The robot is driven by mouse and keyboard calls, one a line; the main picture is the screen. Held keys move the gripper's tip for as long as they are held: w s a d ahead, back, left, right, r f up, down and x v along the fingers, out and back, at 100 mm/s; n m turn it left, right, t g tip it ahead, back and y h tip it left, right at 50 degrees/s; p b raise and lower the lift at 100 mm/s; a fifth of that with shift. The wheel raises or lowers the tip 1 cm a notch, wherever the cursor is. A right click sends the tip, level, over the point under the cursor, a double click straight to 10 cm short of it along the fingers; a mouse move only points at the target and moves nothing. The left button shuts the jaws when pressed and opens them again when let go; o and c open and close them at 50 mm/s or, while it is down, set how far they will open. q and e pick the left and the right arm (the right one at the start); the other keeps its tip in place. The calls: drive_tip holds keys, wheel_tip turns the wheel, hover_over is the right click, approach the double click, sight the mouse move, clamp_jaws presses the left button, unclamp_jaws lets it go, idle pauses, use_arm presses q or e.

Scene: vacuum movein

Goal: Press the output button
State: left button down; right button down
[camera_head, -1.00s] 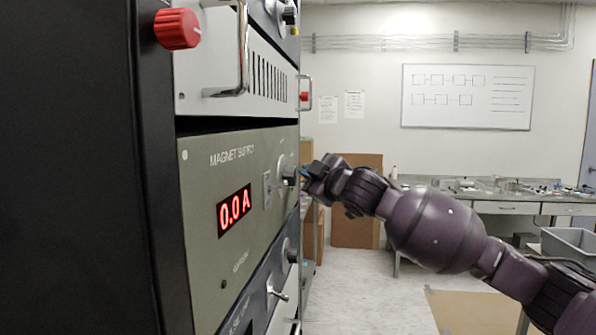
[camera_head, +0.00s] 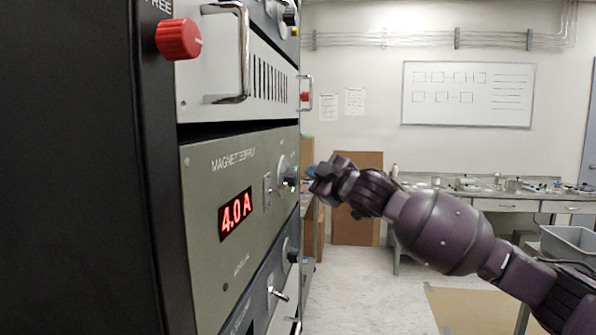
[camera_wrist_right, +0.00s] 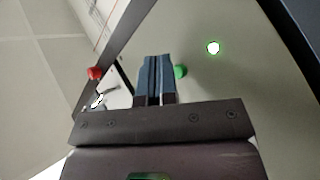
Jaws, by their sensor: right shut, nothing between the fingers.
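The magnet supply panel (camera_head: 205,175) is the olive-grey unit in the rack. Its red display (camera_head: 235,214) reads 4.0 A. A green button (camera_wrist_right: 180,72) shows in the right wrist view, just right of my fingertips and partly hidden by them. A bright green-white lamp (camera_wrist_right: 213,47) glows further right on the panel. A green glow (camera_head: 292,173) also shows at the panel's far edge in the head view. My right gripper (camera_head: 311,171) is shut and empty, a small gap from the panel's front; its blue fingertips (camera_wrist_right: 155,75) point at the panel. My left gripper is out of view.
A round knob (camera_head: 281,178) and a small switch plate (camera_head: 267,190) sit on the panel. A red knob (camera_head: 179,39) and a metal handle (camera_head: 243,60) stick out above. More knobs and handles project below.

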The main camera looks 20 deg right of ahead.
drive_tip(key=s+d, duration=0.1)
drive_tip(key=s+d+p, duration=0.1)
drive_tip(key=d, duration=0.1)
drive_tip(key=s+d+p, duration=0.1)
drive_tip(key=d, duration=0.1)
idle(0.4)
idle(0.6)
drive_tip(key=s+a+f+m+g, duration=0.15)
drive_tip(key=s+f, duration=0.25)
drive_tip(key=f, duration=0.6)
drive_tip(key=s+a+f+m, duration=0.1)
drive_tip(key=s+a+f, duration=0.2)
drive_tip(key=f, duration=0.7)
drive_tip(key=s+a+f+m, duration=0.2)
drive_tip(key=s+f, duration=0.2)
drive_tip(key=f, duration=0.6)
drive_tip(key=s+f+m+g+h, duration=0.4)
drive_tip(key=s+f+m, duration=0.3)
drive_tip(key=s+f, duration=1.6)
drive_tip(key=shift+s+d+f+g+h, duration=0.3)
drive_tip(key=shift+s+g+h, duration=0.15)
drive_tip(key=shift+s, duration=0.45)
